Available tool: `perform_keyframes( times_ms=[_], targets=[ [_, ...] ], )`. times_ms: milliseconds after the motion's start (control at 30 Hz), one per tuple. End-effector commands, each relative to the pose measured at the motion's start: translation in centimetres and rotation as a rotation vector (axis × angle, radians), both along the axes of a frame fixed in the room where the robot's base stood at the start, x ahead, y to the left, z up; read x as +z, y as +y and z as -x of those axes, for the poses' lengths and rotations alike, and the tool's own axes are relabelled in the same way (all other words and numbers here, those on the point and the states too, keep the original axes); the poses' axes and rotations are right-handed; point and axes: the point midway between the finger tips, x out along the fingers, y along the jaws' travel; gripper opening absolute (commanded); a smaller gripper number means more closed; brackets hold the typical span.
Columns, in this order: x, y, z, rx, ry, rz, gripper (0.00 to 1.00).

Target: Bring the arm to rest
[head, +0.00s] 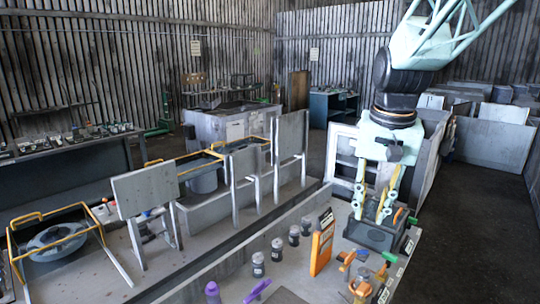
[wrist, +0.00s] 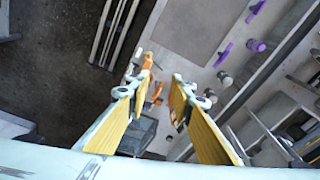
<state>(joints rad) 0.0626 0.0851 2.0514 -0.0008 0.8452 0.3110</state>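My gripper (head: 371,214) hangs pointing down above the right part of the grey bench in the head view. In the wrist view its two yellow-padded fingers (wrist: 164,80) stand apart with nothing held between them. A dark open bin (head: 368,237) stands behind or below the fingertips in the head view. It also shows in the wrist view (wrist: 138,136), partly hidden by a finger. I cannot tell how high the fingertips are above it.
An orange upright case (head: 321,246), several dark jars (head: 277,249), purple items (head: 212,292) and orange-green tools (head: 361,284) are on the bench. Grey panels (head: 146,190) stand along its far side. A yellow-framed round housing (head: 57,241) is at left. Dark floor (head: 480,230) lies open at right.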

Motion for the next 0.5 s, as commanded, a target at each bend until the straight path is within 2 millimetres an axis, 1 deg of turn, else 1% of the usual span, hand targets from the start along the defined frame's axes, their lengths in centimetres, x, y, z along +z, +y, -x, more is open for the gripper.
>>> perform_keyframes(
  times_ms=[33, 300, 500],
  targets=[
    [0.4, 0.2, 0.9, 0.010, -0.006, 0.002, 0.21],
    [2.0, 0.9, 5.4, 0.058, -0.030, 0.011, 0.21],
    [2.9, 1.4, 8.7, 0.095, -0.048, 0.017, 0.21]
  ],
)
